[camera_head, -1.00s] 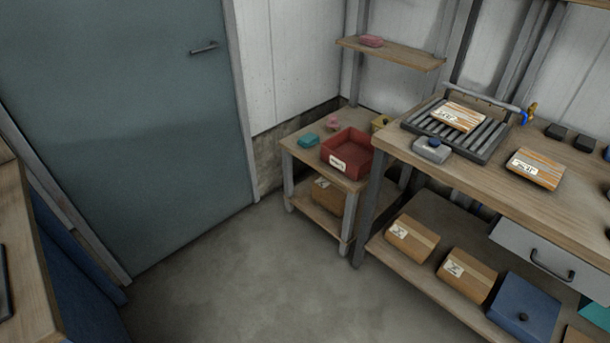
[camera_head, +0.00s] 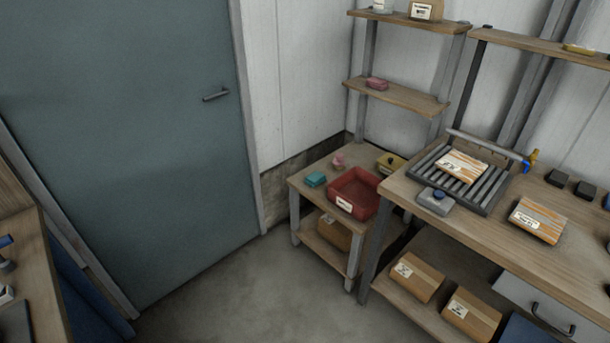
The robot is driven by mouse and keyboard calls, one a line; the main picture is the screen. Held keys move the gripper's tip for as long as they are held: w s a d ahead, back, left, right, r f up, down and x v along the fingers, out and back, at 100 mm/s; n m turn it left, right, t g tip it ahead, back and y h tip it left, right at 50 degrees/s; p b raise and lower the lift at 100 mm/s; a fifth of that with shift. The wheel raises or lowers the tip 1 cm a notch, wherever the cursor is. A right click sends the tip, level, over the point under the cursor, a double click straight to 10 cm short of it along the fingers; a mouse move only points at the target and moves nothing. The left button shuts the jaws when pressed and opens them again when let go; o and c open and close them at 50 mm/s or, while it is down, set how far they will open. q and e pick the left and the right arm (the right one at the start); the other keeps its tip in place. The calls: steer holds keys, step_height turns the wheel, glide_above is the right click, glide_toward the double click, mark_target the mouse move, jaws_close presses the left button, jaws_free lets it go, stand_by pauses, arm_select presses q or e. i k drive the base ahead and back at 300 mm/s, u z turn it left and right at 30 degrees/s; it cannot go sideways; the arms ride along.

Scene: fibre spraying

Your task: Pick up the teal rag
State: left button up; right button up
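The teal rag (camera_head: 315,179) is a small folded block. It lies on the top of a low wooden side table (camera_head: 322,165), near its left edge. Nothing covers the rag. Neither of my grippers shows in the head view.
A workbench (camera_head: 451,215) with a roller rack (camera_head: 478,190) stands right of the side table. Cardboard boxes (camera_head: 417,277) sit on its lower shelf. A grey-green door (camera_head: 130,130) is at the left. The floor (camera_head: 265,285) before the side table is clear.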

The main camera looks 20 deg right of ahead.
mark_target(316, 178)
steer(key=i, duration=2.65)
steer(key=z, duration=2.55)
